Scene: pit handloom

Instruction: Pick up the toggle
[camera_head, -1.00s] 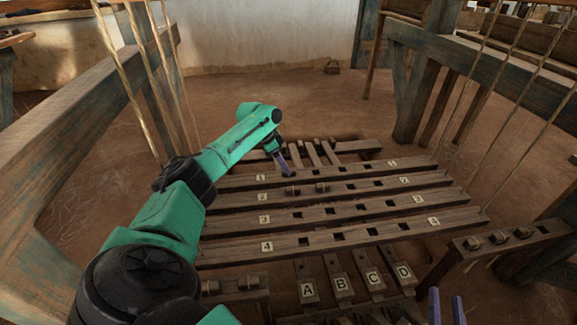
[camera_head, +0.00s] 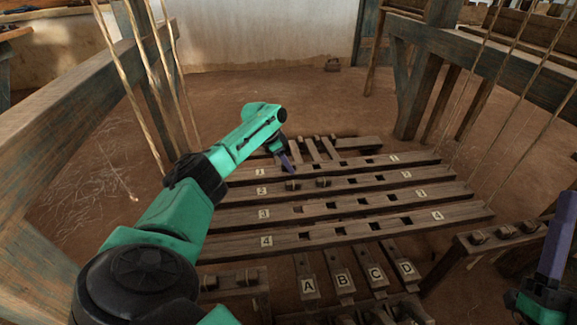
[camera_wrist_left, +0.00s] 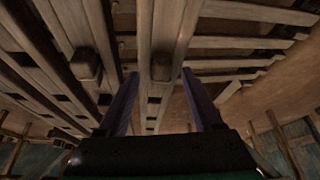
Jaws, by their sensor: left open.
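I see no contact. My right gripper (camera_head: 558,235) shows at the right edge, partly cut off; its opening is unclear.
Parallel slotted bars, such as bar 4 (camera_head: 360,228), cross the loom. Lettered pedals, such as pedal B (camera_head: 341,280), lie in front. A side rack (camera_head: 490,242) at the right holds several pegs. Cords (camera_head: 150,80) hang at the left. Bare floor (camera_head: 290,95) lies behind.

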